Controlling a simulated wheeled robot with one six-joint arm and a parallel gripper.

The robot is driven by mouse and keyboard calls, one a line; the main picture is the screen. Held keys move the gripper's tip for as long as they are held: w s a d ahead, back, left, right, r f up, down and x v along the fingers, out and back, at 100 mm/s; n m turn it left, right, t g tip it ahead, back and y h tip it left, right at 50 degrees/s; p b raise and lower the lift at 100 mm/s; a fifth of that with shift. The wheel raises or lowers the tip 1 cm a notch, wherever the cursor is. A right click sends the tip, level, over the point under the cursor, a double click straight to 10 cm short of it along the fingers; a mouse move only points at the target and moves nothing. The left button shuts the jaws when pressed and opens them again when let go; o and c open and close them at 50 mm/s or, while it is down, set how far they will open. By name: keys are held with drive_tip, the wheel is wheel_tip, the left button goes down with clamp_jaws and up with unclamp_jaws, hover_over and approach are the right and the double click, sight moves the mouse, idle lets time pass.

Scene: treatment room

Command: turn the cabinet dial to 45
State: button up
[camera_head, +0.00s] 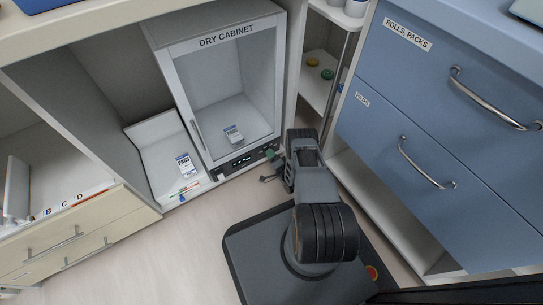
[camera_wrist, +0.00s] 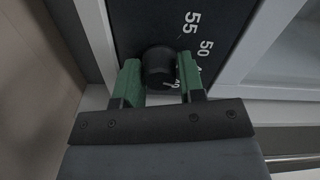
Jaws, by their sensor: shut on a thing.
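The dry cabinet (camera_head: 232,90) stands in the head view with its glass door shut and a dark control strip (camera_head: 240,161) with a small lit display below the door. In the wrist view the black round dial (camera_wrist: 158,66) sits on the dark panel, with the white numbers 55 and 50 beside it and lower numbers partly hidden. My gripper (camera_wrist: 161,78) has its two green fingers on either side of the dial, shut on it. In the head view my gripper (camera_head: 272,163) is at the right end of the strip, and the dial is hidden there. The dial's pointer setting cannot be read.
A blue drawer unit (camera_head: 440,110) with metal handles stands close on the right. A narrow shelf (camera_head: 315,85) with small coloured items is between it and the cabinet. An open bay (camera_head: 160,150) with a PADS pack is left of the cabinet. Floor (camera_head: 170,245) is clear in front.

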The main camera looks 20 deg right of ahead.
drive_tip(key=shift+m, duration=0.5)
drive_tip(key=o, duration=0.9)
drive_tip(key=shift+s, duration=0.1)
